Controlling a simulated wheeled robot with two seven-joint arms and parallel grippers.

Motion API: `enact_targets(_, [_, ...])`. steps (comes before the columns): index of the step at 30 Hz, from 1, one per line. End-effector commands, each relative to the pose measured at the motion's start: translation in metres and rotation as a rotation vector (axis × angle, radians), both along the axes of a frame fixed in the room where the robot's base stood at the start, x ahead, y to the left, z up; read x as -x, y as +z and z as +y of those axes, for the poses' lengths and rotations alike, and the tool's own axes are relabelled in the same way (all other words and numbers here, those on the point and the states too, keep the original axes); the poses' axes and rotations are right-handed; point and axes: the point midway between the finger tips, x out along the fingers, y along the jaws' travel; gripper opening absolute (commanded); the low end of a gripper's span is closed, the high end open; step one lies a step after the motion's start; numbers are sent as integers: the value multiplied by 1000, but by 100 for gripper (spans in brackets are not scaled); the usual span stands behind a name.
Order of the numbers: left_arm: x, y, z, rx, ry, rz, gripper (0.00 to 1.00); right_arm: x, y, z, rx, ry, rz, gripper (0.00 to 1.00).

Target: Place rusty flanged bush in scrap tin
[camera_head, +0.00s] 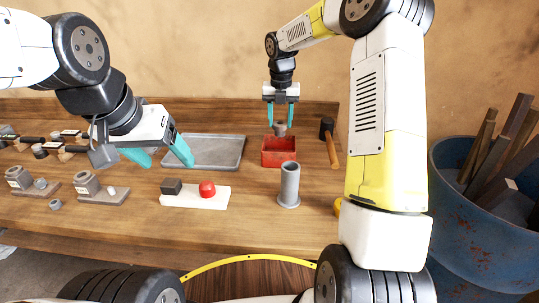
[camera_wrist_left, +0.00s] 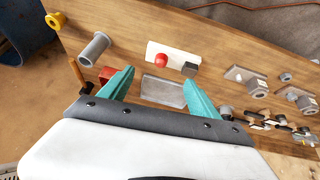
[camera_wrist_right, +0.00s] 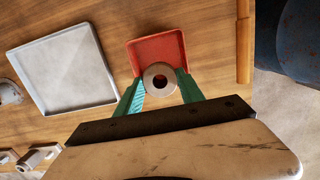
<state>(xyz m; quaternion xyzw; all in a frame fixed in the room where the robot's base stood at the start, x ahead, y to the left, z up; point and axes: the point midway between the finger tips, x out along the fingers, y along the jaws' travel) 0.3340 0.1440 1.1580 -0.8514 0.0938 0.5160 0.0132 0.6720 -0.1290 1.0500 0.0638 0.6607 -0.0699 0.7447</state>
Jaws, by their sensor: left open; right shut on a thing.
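My right gripper (camera_head: 280,116) is shut on a grey-brown flanged bush (camera_wrist_right: 160,83), which also shows in the head view (camera_head: 280,129). The bush is held above the red tin (camera_head: 278,160); in the right wrist view it overlaps the near part of the red tin (camera_wrist_right: 147,48). Whether the bush touches the tin's rim cannot be told. Rust on the bush is hard to make out. My left gripper (camera_head: 166,153) is open and empty, above the bench left of the grey tray. In the left wrist view the red tin (camera_wrist_left: 107,74) is partly hidden behind a finger.
A grey tray (camera_head: 203,151) lies left of the tin. A grey flanged tube (camera_head: 289,185) stands in front of it and a hammer (camera_head: 329,141) lies to its right. A white board (camera_head: 195,201) carries a red button. Several housings (camera_head: 88,184) stand at the left; a blue barrel is at right.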

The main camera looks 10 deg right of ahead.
Motion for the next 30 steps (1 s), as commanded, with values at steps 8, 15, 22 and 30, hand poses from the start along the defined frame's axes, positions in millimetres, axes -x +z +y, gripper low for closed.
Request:
enact_targets(8, [5,15,-2,96,83,-58,72,-2,-20,-8,3,-9,4,0])
enact_targets(15, [5,15,-2,95,82,-57,72,-3,-52,-8,4,-9,1,0])
enact_targets(22, [5,15,-2,94,82,-58,72,-2,-86,-8,4,-9,3,0])
enact_targets(30, [5,14,-2,94,82,-57,72,-3,-104,-8,3,-8,0,0])
